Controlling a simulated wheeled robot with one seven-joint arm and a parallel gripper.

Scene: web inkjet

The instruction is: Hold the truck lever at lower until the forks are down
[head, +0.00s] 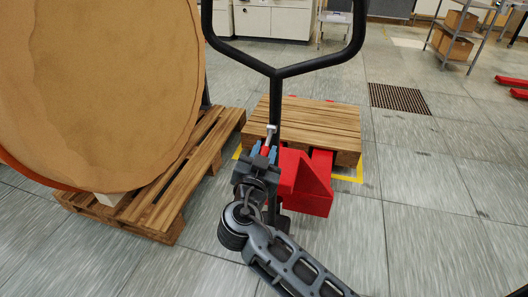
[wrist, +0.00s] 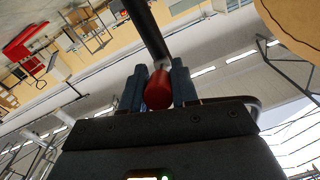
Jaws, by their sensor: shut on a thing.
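The pallet truck shows in the head view with a black looped handle (head: 277,100) and a red body (head: 305,188). Its red forks (head: 321,162) run under a wooden pallet (head: 318,128). The lever sits on the handle's shaft; its red knob (wrist: 158,90) shows in the wrist view between my fingers. My gripper (head: 264,152) is at the shaft, its blue fingers shut on the lever's knob. In the wrist view the fingers (wrist: 158,88) press the knob from both sides. The height of the forks above the floor is hard to tell.
A large brown paper roll (head: 110,90) stands on a wooden pallet (head: 165,190) close at the left. A shelf with boxes (head: 456,35) stands at the back right. A floor grate (head: 398,97) lies right of the truck.

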